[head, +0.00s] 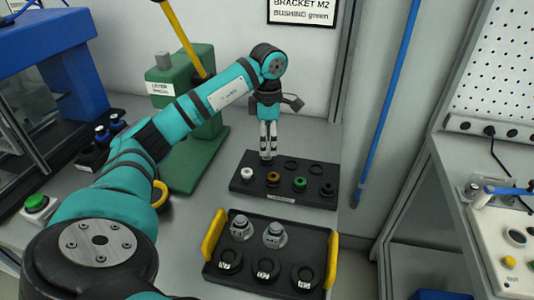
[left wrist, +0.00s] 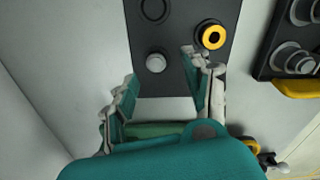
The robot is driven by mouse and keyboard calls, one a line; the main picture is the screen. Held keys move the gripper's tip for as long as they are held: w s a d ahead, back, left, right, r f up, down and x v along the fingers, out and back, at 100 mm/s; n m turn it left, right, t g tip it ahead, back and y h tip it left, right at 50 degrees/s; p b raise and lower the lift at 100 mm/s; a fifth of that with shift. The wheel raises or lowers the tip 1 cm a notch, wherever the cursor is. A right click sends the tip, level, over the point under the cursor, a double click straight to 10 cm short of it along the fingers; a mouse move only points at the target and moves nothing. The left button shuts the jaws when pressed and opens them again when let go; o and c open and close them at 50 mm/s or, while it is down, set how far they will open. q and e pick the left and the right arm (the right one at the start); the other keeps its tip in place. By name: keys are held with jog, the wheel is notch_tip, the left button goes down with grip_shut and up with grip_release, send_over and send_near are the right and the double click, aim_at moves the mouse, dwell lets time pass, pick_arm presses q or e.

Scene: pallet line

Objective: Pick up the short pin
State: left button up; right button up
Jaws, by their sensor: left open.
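My left gripper (head: 268,152) points down over the back left of the black parts plate (head: 235,184). Its fingers are apart with nothing between them. In the left wrist view a grey round-topped pin (left wrist: 155,62) stands in the plate between and beyond the fingertips. It looks like the short pin, though its height cannot be judged from above. In the head view the gripper hides it. My right gripper is not in view.
The plate's front row holds a white ring (head: 247,174), a brown-yellow ring (head: 273,179), a green ring (head: 300,184) and a dark one (head: 326,189). A yellow-handled tray (head: 213,236) lies in front. A green press (head: 190,150) stands left.

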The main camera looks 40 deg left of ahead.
aim_at(267, 159)
pick_arm(q)
jog(key=f, duration=0.5)
jog(key=shift+w+a, duration=0.15)
jog(key=shift+a, duration=0.25)
jog(key=shift+r, duration=0.1)
grip_shut()
